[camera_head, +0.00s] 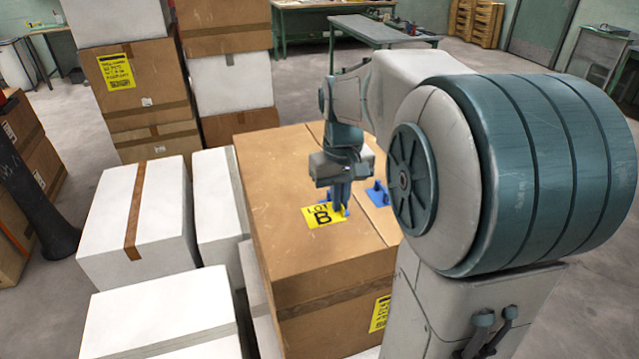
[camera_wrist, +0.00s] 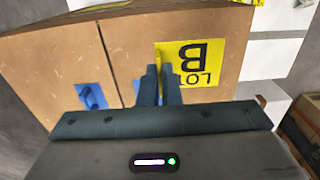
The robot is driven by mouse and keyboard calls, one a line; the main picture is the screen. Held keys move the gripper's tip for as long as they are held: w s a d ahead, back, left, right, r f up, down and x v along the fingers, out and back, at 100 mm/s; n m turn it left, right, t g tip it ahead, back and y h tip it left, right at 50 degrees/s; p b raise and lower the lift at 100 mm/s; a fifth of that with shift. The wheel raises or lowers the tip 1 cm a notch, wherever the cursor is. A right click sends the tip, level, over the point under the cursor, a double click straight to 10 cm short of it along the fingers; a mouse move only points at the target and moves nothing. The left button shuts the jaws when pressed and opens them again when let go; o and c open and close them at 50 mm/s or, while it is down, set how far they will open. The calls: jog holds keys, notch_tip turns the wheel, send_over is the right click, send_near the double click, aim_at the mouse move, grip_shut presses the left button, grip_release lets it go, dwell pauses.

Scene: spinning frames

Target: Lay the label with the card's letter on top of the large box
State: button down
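The large box (camera_head: 290,185) is brown cardboard and stands mid-view; its top also shows in the wrist view (camera_wrist: 55,65). A yellow label (camera_head: 318,219) with "LOT B" is at its top surface, and in the wrist view the label (camera_wrist: 205,62) appears upside down. My gripper (camera_head: 340,200) points down at the label's right edge. In the wrist view my gripper's fingers (camera_wrist: 159,75) are close together with a narrow yellow upright piece between them. I cannot tell whether the label rests fully on the box. No card letter is readable.
A blue plate with a raised peg (camera_head: 378,194) sits on the box top, right of the label; it also shows in the wrist view (camera_wrist: 92,97). White boxes (camera_head: 140,220) stand close on the left. Stacked boxes (camera_head: 130,90) carrying a yellow text sheet (camera_head: 116,71) stand behind.

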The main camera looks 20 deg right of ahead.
jog(key=w+a+f, duration=0.1)
jog(key=w+f, duration=0.1)
jog(key=w, duration=0.1)
jog(key=w+a+f+p, duration=0.1)
jog(key=w+f, duration=0.1)
jog(key=w, duration=0.1)
jog(key=w+a+f+p, duration=0.1)
jog(key=w+f, duration=0.1)
jog(key=w, duration=0.1)
jog(key=shift+w+a, duration=0.25)
notch_tip(320, 180, down, 4)
jog(key=shift+f+p, duration=0.1)
jog(key=shift+p, duration=0.35)
jog(key=shift+f, duration=0.1)
jog(key=c, duration=2)
grip_release()
jog(key=shift+f, duration=0.1)
jog(key=shift+c, duration=0.2)
jog(key=o, duration=0.4)
